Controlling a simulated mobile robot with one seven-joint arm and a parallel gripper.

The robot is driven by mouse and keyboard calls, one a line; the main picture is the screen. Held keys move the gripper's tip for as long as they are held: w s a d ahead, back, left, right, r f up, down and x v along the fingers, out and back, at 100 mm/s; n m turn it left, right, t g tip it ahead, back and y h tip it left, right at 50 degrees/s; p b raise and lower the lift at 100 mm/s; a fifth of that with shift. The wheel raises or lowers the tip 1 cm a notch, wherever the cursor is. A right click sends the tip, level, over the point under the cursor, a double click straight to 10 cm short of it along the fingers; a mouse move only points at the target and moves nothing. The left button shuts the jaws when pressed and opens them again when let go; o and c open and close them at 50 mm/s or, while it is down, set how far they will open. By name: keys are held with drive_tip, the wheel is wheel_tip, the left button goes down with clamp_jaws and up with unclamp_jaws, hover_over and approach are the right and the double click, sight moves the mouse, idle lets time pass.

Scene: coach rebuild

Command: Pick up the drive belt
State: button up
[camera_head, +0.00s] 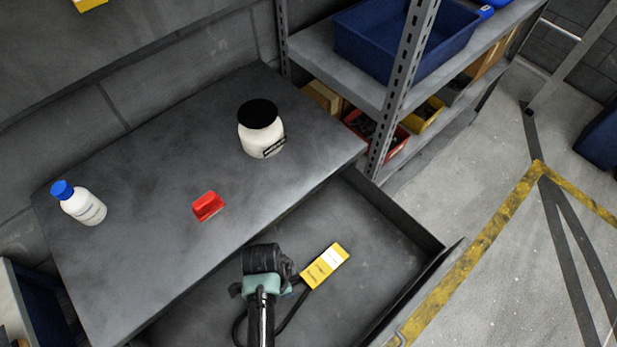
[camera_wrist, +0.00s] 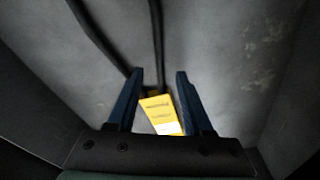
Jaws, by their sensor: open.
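The drive belt is a thin black loop with a yellow and white card sleeve, lying in the open drawer. In the head view the sleeve (camera_head: 325,265) shows right of my gripper, and part of the black belt (camera_head: 293,312) curves down beside my arm. My wrist hides the rest of the loop. In the wrist view my gripper (camera_wrist: 158,72) is open, with the sleeve (camera_wrist: 162,114) between its two fingers. Two black belt strands (camera_wrist: 157,40) run up from there. I cannot tell whether the fingers touch the belt or how high they are above it.
The drawer (camera_head: 405,225) is pulled out below a grey bench top (camera_head: 150,170). On the bench stand a white jar (camera_head: 259,138) with a black lid, a white bottle (camera_head: 84,207) with a blue cap and a red object (camera_head: 208,206). Shelving with bins (camera_head: 375,50) stands behind at the right.

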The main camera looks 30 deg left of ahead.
drive_tip(key=shift+w+f, duration=0.1)
drive_tip(key=shift+f, duration=0.65)
drive_tip(key=shift+c, duration=0.3)
clamp_jaws()
idle(0.5)
